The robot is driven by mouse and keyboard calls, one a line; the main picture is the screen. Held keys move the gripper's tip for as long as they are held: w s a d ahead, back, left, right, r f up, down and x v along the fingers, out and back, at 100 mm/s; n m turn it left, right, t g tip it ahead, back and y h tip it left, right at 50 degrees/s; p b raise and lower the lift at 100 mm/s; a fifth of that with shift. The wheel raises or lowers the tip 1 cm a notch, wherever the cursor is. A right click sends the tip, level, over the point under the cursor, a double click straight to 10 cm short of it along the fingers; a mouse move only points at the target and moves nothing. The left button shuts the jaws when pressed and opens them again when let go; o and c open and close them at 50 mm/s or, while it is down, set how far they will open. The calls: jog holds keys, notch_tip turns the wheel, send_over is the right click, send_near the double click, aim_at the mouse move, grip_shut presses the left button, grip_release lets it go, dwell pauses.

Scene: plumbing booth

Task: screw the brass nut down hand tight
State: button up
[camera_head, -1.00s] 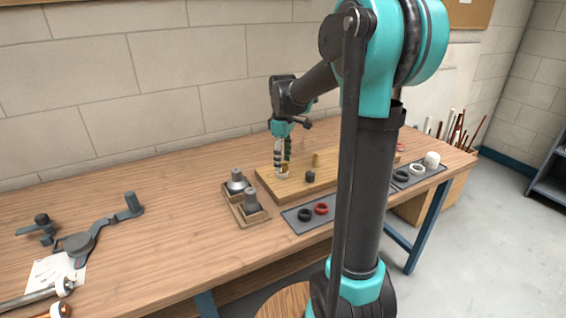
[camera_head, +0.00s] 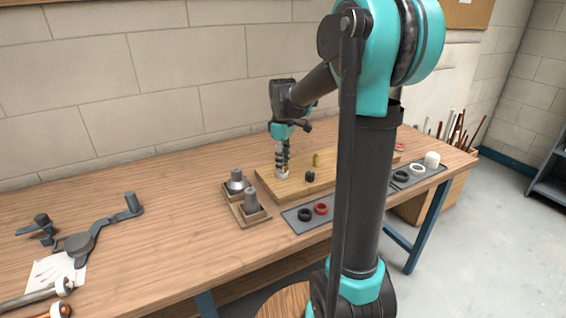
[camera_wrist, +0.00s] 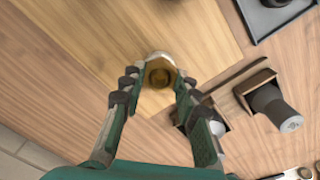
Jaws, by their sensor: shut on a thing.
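The brass nut (camera_wrist: 159,74) sits at a pale fitting (camera_wrist: 158,56) on the wooden board (camera_head: 266,178). The fitting also shows in the head view (camera_head: 282,174), low under my fingers, with the nut hidden there. My gripper (camera_wrist: 159,80) is shut on the nut from above, one finger on each side. In the head view my gripper (camera_head: 283,165) points straight down. How far the nut sits down its thread cannot be told.
A wooden holder (camera_head: 236,208) with grey parts stands left of the board. A brass post (camera_head: 316,160) and a black piece (camera_head: 310,176) stand right of my fingers. A grey tray (camera_head: 292,221) with black and red rings lies in front.

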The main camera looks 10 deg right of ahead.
jog(key=m, duration=0.4)
jog(key=shift+f, duration=0.1)
jog(key=m, duration=0.9)
jog(key=shift+f+m, duration=0.15)
jog(key=shift+m, duration=0.15)
jog(key=m, duration=0.4)
jog(key=o, duration=1.3)
jog(key=shift+c, duration=0.2)
jog(key=o, duration=0.8)
